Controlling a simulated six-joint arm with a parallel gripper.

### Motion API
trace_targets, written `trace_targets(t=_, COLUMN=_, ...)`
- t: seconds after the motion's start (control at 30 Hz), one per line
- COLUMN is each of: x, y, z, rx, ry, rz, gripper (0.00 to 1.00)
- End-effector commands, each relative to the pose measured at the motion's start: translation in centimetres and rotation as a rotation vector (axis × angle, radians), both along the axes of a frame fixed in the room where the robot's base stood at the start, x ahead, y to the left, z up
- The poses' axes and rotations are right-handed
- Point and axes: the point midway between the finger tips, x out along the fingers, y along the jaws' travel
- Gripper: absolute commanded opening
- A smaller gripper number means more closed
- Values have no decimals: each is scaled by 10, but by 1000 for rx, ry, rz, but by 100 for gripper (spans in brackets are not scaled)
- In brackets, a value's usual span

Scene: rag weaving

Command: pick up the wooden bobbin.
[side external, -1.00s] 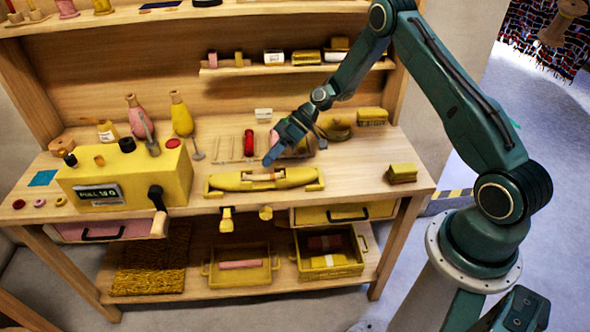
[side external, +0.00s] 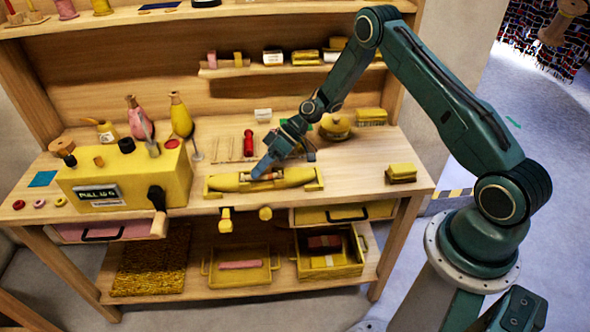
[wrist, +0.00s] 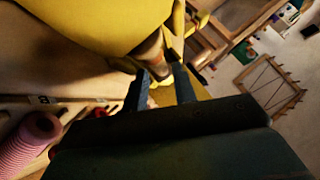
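A yellow boat-shaped shuttle holder (side external: 225,183) lies on the bench. A small tan wooden bobbin (side external: 274,176) sits in its middle slot, partly hidden by my gripper. My gripper (side external: 258,174) is down at the shuttle, pointing down and left over the bobbin. In the wrist view the fingers of my gripper (wrist: 160,72) are apart, with a gap between them. The brown bobbin (wrist: 150,49) shows at the fingertips there, beside a large yellow surface; whether the fingers touch it I cannot tell.
A yellow box with a display (side external: 125,180) stands at the left of the bench. A red spool (side external: 248,144) stands behind the shuttle, and a yellow block (side external: 401,173) is at the right. A round yellow container (side external: 335,128) is behind my arm. The bench right of the shuttle is mostly clear.

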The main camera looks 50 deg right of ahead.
Motion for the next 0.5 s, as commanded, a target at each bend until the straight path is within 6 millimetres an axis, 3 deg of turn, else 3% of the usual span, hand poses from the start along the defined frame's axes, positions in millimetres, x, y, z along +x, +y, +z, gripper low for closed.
trace_targets(t=0.03, x=-3, y=11, z=-11, rx=-3, ry=15, rz=10, gripper=33)
trace_targets(t=0.33, x=-3, y=11, z=-11, rx=-4, ry=14, rz=10, gripper=33)
trace_targets(t=0.5, x=-3, y=11, z=-11, rx=-4, ry=14, rz=10, gripper=0)
